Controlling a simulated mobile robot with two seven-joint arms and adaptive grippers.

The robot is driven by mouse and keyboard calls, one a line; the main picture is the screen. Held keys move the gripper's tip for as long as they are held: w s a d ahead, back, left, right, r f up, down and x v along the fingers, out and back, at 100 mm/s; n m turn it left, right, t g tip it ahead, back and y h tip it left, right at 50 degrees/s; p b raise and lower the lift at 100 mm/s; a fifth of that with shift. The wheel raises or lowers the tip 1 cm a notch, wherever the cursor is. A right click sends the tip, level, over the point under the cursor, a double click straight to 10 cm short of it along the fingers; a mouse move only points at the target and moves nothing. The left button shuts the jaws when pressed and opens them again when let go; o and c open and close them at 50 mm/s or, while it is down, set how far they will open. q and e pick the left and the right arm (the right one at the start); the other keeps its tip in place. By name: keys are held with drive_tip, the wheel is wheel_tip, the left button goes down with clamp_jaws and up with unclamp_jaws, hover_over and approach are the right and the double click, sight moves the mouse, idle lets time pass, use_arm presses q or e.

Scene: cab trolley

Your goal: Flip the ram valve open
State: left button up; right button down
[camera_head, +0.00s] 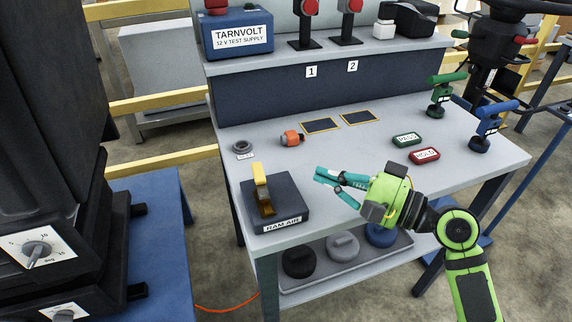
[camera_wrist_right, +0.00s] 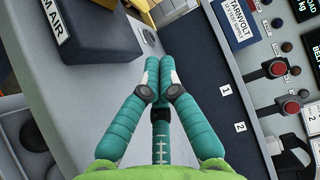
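The ram valve is a dark box (camera_head: 288,208) labelled RAM AIR at the front left of the grey bench. Its yellow lever (camera_head: 262,188) stands roughly upright on top. My right gripper (camera_head: 318,172) has teal fingers and hangs over the bench to the right of the box, apart from the lever. In the wrist view its fingertips (camera_wrist_right: 160,62) are together with nothing between them. My left gripper is not in view.
On the bench (camera_head: 330,215) are an orange part (camera_head: 291,138), a small dark ring (camera_head: 242,147), green (camera_head: 407,139) and red (camera_head: 425,155) label pads, and green (camera_head: 440,100) and blue (camera_head: 485,130) handled tools at right. A raised shelf stands behind. The bench middle is clear.

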sight(283, 183)
drive_tip(key=x, duration=0.4)
drive_tip(key=shift+w, duration=0.15)
drive_tip(key=a, duration=0.3)
drive_tip(key=shift+a+p, duration=0.35)
drive_tip(key=shift+p, duration=0.05)
drive_tip(key=shift+a, duration=0.45)
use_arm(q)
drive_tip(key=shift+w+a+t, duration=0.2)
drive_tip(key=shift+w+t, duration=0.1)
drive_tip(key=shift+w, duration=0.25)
use_arm(e)
drive_tip(key=shift+a+f, duration=0.1)
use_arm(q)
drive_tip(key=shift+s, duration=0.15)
